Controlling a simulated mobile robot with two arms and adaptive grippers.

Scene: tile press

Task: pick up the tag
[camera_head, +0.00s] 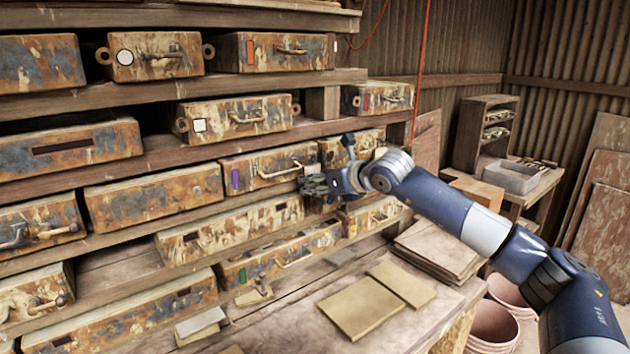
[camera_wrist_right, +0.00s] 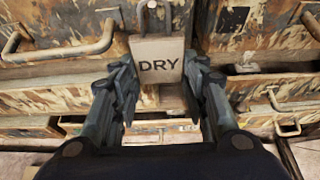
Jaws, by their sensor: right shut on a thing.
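The tag (camera_wrist_right: 158,47) is a pale grey-beige plate marked "DRY", seen upright in the right wrist view with a hole near its top edge. My right gripper (camera_wrist_right: 158,82) has its dark fingers on the two sides of the tag and is shut on it. In the head view my right gripper (camera_head: 316,184) is in front of the rack of rusty moulds, and I cannot make out the tag there. My left gripper is not in view.
Rusty moulds with handles (camera_head: 267,169) fill the wooden shelves (camera_head: 160,153) close around the gripper. Flat tan boards (camera_head: 362,308) lie on the bench below. A grey bin (camera_head: 512,177) and pink buckets (camera_head: 493,325) stand to the right.

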